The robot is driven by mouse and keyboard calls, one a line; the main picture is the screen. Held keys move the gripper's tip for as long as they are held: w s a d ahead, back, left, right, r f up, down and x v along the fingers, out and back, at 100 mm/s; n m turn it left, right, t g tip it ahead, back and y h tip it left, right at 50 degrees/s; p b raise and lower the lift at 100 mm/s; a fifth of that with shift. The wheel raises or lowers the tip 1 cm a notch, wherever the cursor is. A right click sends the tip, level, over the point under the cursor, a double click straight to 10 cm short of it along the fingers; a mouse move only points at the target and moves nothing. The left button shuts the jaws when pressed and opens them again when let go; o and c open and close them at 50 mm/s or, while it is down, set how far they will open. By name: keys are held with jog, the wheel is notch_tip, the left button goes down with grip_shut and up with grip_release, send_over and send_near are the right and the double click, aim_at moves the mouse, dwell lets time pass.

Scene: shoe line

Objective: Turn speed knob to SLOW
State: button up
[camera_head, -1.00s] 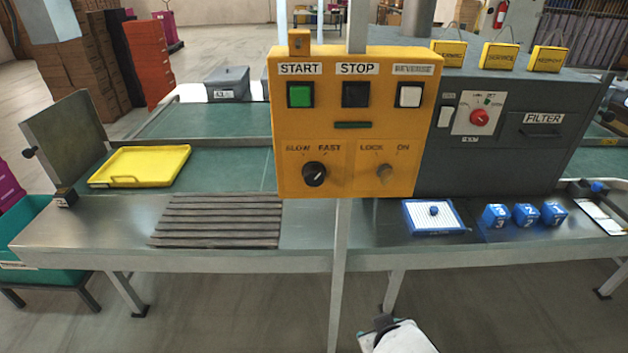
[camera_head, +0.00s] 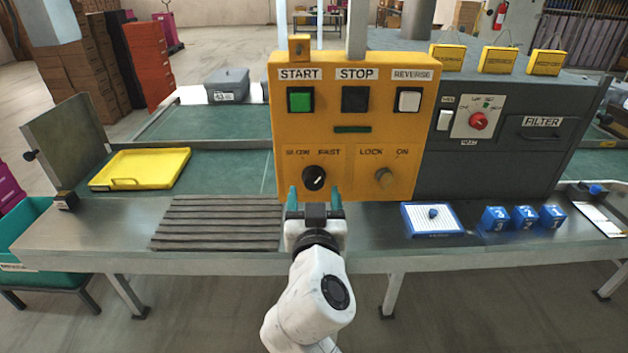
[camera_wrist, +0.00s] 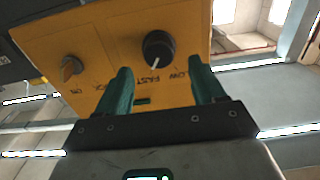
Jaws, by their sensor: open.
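The speed knob (camera_head: 314,178) is a round black dial low on the left of the yellow control panel (camera_head: 350,148), under the words SLOW and FAST. It also shows in the wrist view (camera_wrist: 159,49), where the panel appears upside down and the knob's white mark points toward FAST. My gripper (camera_head: 315,196) is just below and in front of the knob, with its two green fingers apart and nothing between them. In the wrist view the fingers (camera_wrist: 159,68) point toward the panel, one on each side of the knob's line, apart from it.
The panel also carries a green START button (camera_head: 300,99), a black STOP button (camera_head: 355,99), a white REVERSE button (camera_head: 409,99) and a LOCK/ON knob (camera_head: 385,178).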

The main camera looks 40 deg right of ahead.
aim_at(314, 182)
jog(key=shift+p+x, duration=0.3)
jog(key=shift+x, duration=2)
jog(key=c, duration=1)
